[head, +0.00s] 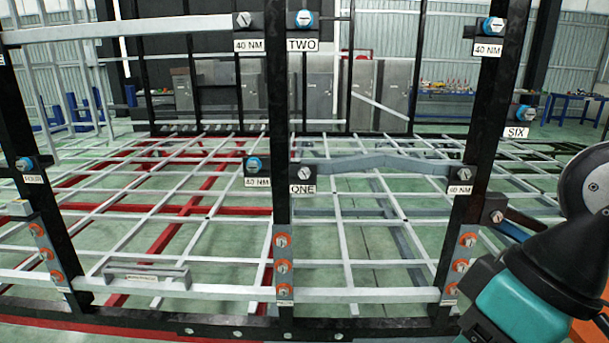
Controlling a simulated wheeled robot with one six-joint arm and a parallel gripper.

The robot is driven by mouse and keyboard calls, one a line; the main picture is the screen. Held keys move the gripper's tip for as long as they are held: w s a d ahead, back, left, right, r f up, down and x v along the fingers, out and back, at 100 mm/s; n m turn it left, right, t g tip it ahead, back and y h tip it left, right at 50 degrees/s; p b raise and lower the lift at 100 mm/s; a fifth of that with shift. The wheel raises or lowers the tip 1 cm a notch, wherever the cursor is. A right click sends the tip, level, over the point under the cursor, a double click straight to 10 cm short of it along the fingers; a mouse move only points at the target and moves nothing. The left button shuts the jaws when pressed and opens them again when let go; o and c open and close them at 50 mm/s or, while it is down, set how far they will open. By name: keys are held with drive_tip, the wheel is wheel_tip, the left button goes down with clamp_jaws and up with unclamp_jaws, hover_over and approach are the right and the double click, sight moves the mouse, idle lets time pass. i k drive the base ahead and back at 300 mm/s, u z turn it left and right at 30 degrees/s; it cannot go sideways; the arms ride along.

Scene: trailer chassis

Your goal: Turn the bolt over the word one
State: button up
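A teal and black body with a grey round part (535,275) fills the lower right corner, well apart from the bolt. I cannot tell whether it is a tool or part of my arm. No gripper fingers show.
Black posts stand at left, middle and right (470,160). A grey bar (390,164) runs between the middle and right posts. Orange-ringed bolts (283,266) line the lower posts. A white grid frame lies behind. Another bolt sits over the label TWO (303,45).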

sight(303, 173)
drive_tip(key=k, duration=1.2)
drive_tip(key=u, duration=0.8)
drive_tip(key=i, duration=1.75)
drive_tip(key=z, duration=0.25)
